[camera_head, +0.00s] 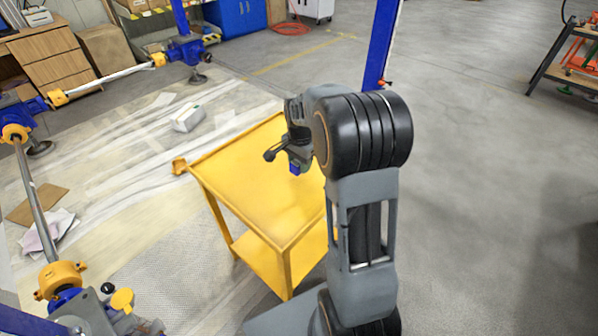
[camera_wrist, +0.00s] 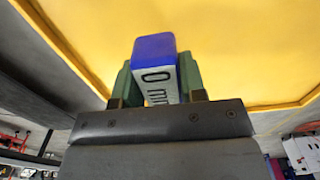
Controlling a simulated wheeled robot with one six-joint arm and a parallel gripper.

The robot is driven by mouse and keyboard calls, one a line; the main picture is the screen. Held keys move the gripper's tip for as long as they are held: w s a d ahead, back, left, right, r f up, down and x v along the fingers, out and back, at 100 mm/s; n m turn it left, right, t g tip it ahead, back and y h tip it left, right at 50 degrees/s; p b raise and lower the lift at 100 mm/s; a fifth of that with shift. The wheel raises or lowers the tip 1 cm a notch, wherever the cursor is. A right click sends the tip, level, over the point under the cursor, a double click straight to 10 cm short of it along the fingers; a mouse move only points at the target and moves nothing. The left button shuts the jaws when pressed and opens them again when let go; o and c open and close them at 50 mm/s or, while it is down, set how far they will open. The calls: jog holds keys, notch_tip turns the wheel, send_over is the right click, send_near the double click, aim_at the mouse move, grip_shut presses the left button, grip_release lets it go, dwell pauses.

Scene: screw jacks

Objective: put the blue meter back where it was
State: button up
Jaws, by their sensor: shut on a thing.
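The blue meter (camera_wrist: 155,47) is between the fingers of my gripper (camera_wrist: 158,82) in the wrist view. Its top is blue, and a pale face with dark markings shows below. My gripper is shut on it. In the head view a small blue part of the meter (camera_head: 295,169) shows under my gripper (camera_head: 292,163), over the yellow cart (camera_head: 250,185). I cannot tell whether the meter touches the cart top. My arm hides the right part of the cart.
A blue post (camera_head: 382,45) stands behind the cart. Blue screw jacks (camera_head: 187,50) joined by shafts are at the left. A white box (camera_head: 188,117) lies on the floor sheet left of the cart. The cart top is bare where visible.

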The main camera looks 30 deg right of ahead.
aim_at(299, 170)
jog(key=shift+w+d+f, duration=0.1)
jog(key=shift+w+f, duration=0.25)
jog(key=shift+f, duration=0.15)
jog(key=shift+w+f+b, duration=0.1)
jog(key=shift+f+b, duration=0.3)
jog(key=shift+f, duration=1.15)
